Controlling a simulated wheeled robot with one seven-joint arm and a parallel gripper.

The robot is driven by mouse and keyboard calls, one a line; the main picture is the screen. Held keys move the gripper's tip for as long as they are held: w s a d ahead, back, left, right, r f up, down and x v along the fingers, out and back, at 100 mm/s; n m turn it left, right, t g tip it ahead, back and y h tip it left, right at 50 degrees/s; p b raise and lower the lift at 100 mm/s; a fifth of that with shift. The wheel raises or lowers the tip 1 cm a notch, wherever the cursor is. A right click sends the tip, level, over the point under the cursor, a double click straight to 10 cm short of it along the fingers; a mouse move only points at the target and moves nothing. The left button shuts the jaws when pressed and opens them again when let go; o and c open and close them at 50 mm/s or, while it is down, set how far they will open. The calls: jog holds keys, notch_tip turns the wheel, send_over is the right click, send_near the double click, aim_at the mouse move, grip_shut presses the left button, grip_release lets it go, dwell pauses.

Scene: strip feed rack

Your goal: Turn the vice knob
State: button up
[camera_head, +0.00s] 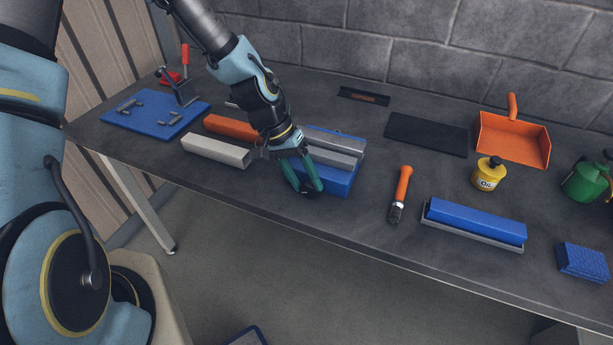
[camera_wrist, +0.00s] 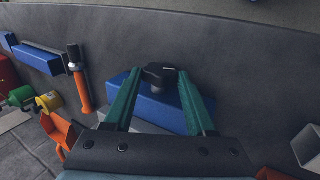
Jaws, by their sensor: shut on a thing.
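The vice (camera_head: 338,182) has a blue body with grey jaws on top and stands near the front edge of the bench. Its blue body also shows in the wrist view (camera_wrist: 160,108) between my fingers. The black vice knob (camera_wrist: 160,74) is on its front side. My gripper (camera_head: 307,188) points down at the vice front, with green fingers shut on the knob, one on each side. In the wrist view my gripper (camera_wrist: 160,78) has its fingertips at the knob's sides. In the head view the fingers largely hide the knob.
A light grey bar (camera_head: 215,150) and an orange bar (camera_head: 231,127) lie left of the vice. An orange-handled tool (camera_head: 401,190) and a blue bar on a grey tray (camera_head: 475,222) lie to the right. A black mat (camera_head: 428,134) and orange dustpan (camera_head: 513,140) are behind.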

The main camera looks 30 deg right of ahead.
jog(key=shift+w+g+h, duration=0.15)
jog(key=shift+g+h, duration=0.15)
jog(key=shift+g, duration=0.1)
jog(key=shift+a, duration=0.1)
jog(key=shift+f, duration=0.1)
jog(key=o, duration=1.4)
jog(key=shift+c, duration=0.2)
jog(key=b+v, duration=0.2)
jog(key=v, duration=0.9)
jog(key=shift+f, duration=0.15)
jog(key=shift+w, duration=0.1)
